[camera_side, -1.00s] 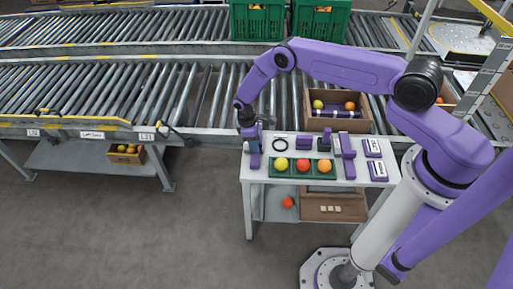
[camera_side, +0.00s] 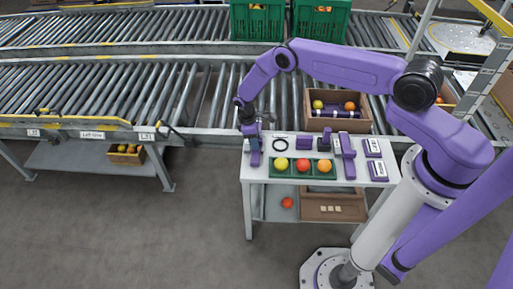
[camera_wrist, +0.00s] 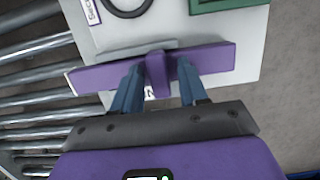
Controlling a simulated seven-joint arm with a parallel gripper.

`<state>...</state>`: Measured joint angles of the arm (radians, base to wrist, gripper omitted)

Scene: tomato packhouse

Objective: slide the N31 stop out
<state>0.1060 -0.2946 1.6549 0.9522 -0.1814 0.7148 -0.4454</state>
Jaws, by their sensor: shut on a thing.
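A long purple bar with a raised rib across its middle, which I take to be the N31 stop (camera_wrist: 213,62), lies across the wrist view over the pale table edge. My gripper (camera_wrist: 158,76) is shut on the rib, with one blue finger on each side. A small white label behind the rib is mostly hidden; only part of its lettering shows. In the side view my gripper (camera_side: 250,133) points down at the table's left end, and the purple bar (camera_side: 255,159) shows just below it.
The white table (camera_side: 262,178) carries a black ring (camera_side: 280,144), a green tray (camera_side: 293,176) of three fruits, and another purple T-shaped piece (camera_side: 348,158) at the right. A cardboard box (camera_side: 363,126) stands behind. The roller conveyor (camera_side: 190,92) runs close along the table's back left.

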